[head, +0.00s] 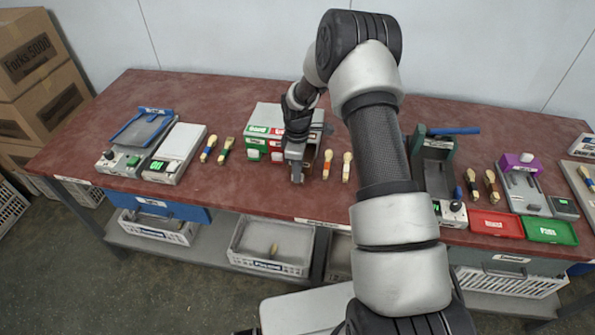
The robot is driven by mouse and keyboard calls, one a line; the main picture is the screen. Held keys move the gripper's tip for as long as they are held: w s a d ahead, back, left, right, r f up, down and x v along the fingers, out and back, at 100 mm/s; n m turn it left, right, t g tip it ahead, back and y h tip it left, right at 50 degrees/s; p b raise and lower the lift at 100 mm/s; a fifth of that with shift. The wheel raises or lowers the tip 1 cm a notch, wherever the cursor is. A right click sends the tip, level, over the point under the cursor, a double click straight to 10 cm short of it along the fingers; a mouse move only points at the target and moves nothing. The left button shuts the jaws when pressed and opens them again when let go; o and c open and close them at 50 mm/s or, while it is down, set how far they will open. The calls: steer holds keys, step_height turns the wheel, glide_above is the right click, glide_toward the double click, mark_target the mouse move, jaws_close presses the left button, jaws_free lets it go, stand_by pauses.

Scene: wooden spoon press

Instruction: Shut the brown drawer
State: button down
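A small grey drawer cabinet (268,113) stands on the red-brown bench top, with labelled green and red fronts on its left and middle. The brown drawer (309,156) is at its right end, mostly hidden behind my gripper; a strip of brown shows just right of the fingers. How far it stands out cannot be told. My gripper (296,179) points down at the front of the cabinet, at the brown drawer. Whether it touches the drawer is unclear. The fingers look close together, but I cannot tell if they are open or shut.
Scales (174,152) stand farther left. A press (434,160) stands right of my arm, with red (496,223) and green trays (549,230) beyond. The bench's front strip is mostly clear.

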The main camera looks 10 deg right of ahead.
steer(key=shift+w+d+f+b, duration=0.15)
steer(key=shift+w+b, duration=0.2)
steer(key=w+d+b, duration=0.1)
steer(key=w, duration=0.1)
steer(key=w+b, duration=0.1)
steer(key=w, duration=0.1)
steer(key=w+d+b, duration=0.1)
steer(key=w, duration=0.1)
steer(key=shift+w+d+b, duration=0.25)
steer(key=shift+d+b, duration=0.1)
steer(key=shift+w+d+r, duration=0.1)
steer(key=shift+w+r, duration=0.05)
steer(key=shift+r, duration=0.1)
steer(key=c, duration=2)
jaws_free()
steer(key=shift+w, duration=0.1)
steer(key=shift+c, duration=0.2)
step_height(320, 180, up, 17)
steer(key=shift+r, duration=0.15)
